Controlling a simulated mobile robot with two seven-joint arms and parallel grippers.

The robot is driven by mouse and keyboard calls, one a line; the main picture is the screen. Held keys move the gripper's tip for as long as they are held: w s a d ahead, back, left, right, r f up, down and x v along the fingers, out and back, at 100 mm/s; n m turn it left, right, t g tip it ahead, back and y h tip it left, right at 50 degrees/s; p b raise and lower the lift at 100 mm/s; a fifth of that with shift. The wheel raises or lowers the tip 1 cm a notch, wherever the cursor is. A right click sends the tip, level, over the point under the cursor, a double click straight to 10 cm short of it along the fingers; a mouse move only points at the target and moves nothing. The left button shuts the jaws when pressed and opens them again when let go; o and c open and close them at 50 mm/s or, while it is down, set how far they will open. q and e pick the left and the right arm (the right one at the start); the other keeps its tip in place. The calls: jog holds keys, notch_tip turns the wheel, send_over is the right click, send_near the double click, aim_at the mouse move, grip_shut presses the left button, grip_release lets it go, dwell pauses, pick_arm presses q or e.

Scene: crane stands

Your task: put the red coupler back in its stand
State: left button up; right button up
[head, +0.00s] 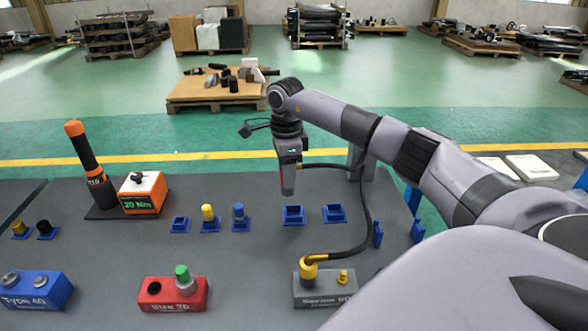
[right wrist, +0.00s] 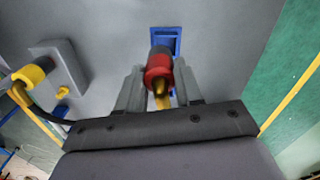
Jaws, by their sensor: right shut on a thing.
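The red coupler (right wrist: 158,72) is between the fingers of my right gripper (right wrist: 158,92) in the right wrist view. In the head view my right gripper (head: 289,170) points down, with the coupler's reddish end (head: 288,187) below it. Two empty blue square stands, a left one (head: 293,215) and a right one (head: 334,213), are on the grey table. The coupler is held above and slightly behind the left one. In the right wrist view a blue stand (right wrist: 174,36) shows just beyond the coupler, partly hidden by it. My left gripper is out of view.
A yellow coupler (head: 309,271) with a black hose (head: 360,235) is on the grey block (head: 325,290). Blue stands with yellow (head: 208,212) and blue (head: 239,212) couplers are to the left. A red block (head: 172,295) and an orange box (head: 141,192) stand farther left.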

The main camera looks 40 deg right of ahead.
aim_at(293, 190)
jog(key=shift+s+d+f+m, duration=0.1)
jog(key=shift+d+f+m, duration=0.1)
jog(key=shift+d+m, duration=0.85)
jog(key=shift+a+f+b, duration=0.1)
jog(key=shift+f+b, duration=1.45)
jog(key=shift+f, duration=1.35)
jog(key=shift+f, duration=0.1)
jog(key=shift+f+b, duration=0.95)
jog(key=shift+f, duration=0.5)
jog(key=o, duration=1.2)
jog(key=shift+r, duration=0.15)
